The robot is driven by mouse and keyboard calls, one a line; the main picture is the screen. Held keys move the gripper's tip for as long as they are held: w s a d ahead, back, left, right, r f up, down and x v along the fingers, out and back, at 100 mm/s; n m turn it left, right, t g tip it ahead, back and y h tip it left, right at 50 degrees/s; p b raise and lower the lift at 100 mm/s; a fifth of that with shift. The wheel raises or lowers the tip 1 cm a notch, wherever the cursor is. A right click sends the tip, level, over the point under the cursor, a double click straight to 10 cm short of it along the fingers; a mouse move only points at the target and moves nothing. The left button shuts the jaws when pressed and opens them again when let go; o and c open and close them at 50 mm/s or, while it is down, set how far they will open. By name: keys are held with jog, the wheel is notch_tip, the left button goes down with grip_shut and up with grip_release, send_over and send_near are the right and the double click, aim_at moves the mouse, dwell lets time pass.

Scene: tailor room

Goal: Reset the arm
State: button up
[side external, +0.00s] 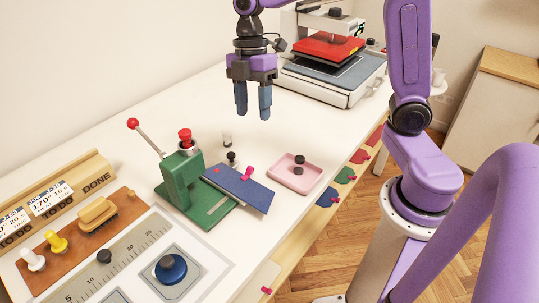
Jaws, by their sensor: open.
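My gripper (252,101) hangs above the back part of the white table (338,132), fingers pointing down. Its two blue-grey fingers are apart and nothing shows between them. It is clear of the table and of the things on it. My purple arm reaches in from the right side of the view.
A green press (183,182) with a red-knobbed lever and a blue plate (243,190) stands mid-table. A heat press (332,62) stands behind. A brush (97,214) and pegs occupy the front left. Coloured tabs line the right edge.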

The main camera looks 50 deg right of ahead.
jog(key=s+d+f+m+t+h, duration=0.1)
jog(key=s+f+m, duration=0.1)
jog(key=s, duration=0.8)
jog(key=s+d+f+m+t, duration=0.1)
jog(key=s+m, duration=0.3)
jog(key=s, duration=0.6)
jog(key=shift+s+d+f+h, duration=0.4)
jog(key=shift+f, duration=0.15)
dwell(1.3)
